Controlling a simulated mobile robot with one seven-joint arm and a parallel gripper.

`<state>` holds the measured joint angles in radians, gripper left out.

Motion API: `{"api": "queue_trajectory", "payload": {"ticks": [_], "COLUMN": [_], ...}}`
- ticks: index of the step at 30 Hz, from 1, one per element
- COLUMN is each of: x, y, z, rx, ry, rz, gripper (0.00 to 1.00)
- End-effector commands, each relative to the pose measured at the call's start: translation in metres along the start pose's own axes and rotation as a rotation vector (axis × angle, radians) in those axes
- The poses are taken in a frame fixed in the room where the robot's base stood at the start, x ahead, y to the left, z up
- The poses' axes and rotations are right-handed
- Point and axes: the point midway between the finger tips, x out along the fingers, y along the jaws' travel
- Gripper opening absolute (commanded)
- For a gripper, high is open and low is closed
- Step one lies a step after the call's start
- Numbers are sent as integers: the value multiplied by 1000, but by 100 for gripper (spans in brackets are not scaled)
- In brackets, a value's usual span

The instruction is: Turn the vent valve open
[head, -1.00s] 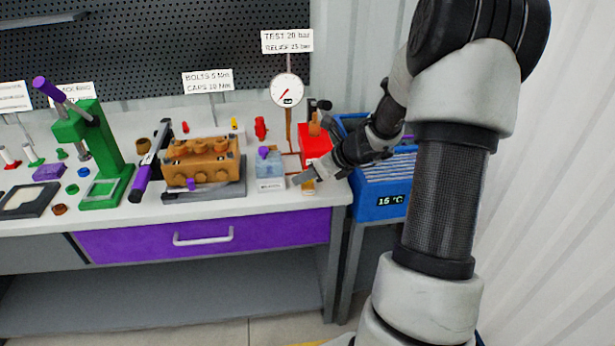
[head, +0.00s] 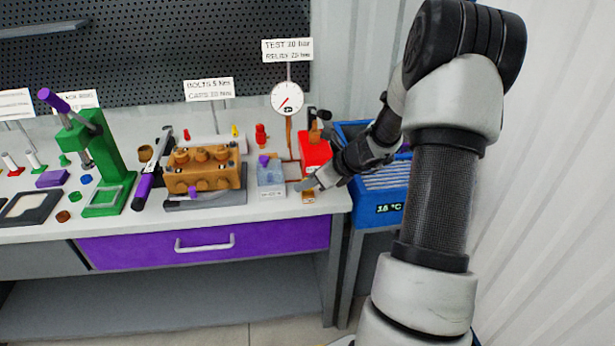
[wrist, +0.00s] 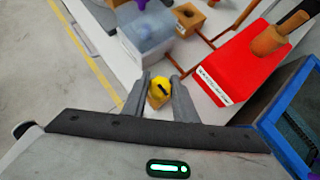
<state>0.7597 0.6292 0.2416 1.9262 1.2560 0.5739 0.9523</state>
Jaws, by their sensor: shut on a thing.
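The vent valve shows in the wrist view as a small yellow knob (wrist: 161,90) with a dark mark on top, on a brass-coloured block. In the head view its block (head: 309,196) sits near the bench's front right edge. My gripper (wrist: 160,83) has a finger on each side of the knob and is shut on it. In the head view my gripper (head: 304,185) is low over the block and hides the knob. How far the knob is turned cannot be told.
A clear blue-grey box (head: 270,174) with a purple knob stands just left. A red pump box (head: 315,150) with an upright handle is behind. A dial gauge (head: 288,98) stands above. A blue cooler (head: 383,205) is right of the bench. Thin copper pipes run between.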

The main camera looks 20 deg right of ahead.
Motion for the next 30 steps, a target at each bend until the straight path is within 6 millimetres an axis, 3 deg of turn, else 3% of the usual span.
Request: {"api": "queue_trajectory", "payload": {"ticks": [8,9,12,23,30], "x": [0,0,0,-6,-51], "y": [0,0,0,-1,-2], "z": [0,0,0,0,2], "rx": [-7,-7,-6,-6,-6], "ry": [-1,-1,-1,0,0], "rz": [4,4,4,3,-1], "gripper": [3,32,44,44,44]}}
